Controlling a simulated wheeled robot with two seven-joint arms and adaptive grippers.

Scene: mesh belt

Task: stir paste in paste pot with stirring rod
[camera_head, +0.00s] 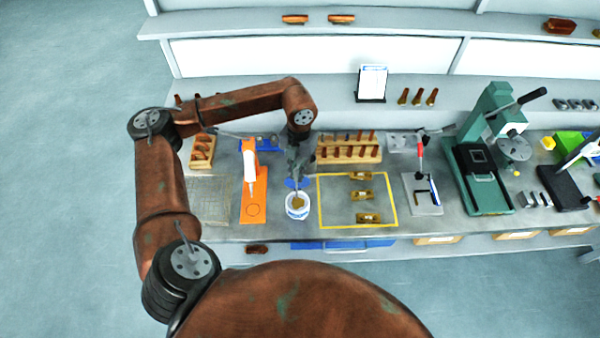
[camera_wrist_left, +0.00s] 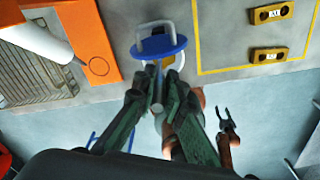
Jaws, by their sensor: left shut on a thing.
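My left gripper (camera_head: 296,168) is pointed down just above the paste pot (camera_head: 297,212), a white tub with a blue label and tan paste inside. In the left wrist view the gripper (camera_wrist_left: 158,92) is shut on a grey stirring rod (camera_wrist_left: 157,104). The rod has a blue disc (camera_wrist_left: 160,48) beyond the fingertips, with a pale loop past it. The disc hides most of the pot in that view. I cannot tell whether the rod's lower end is in the paste. My right gripper (camera_wrist_left: 228,122) hangs in front of the bench, open and empty.
An orange board (camera_head: 259,212) with a white-handled tool stands left of the pot, beside a wire mesh (camera_head: 208,200). A yellow frame (camera_head: 320,203) around several brass parts lies right. A wooden rack (camera_head: 348,155) stands behind; a green press (camera_head: 486,190) stands farther right.

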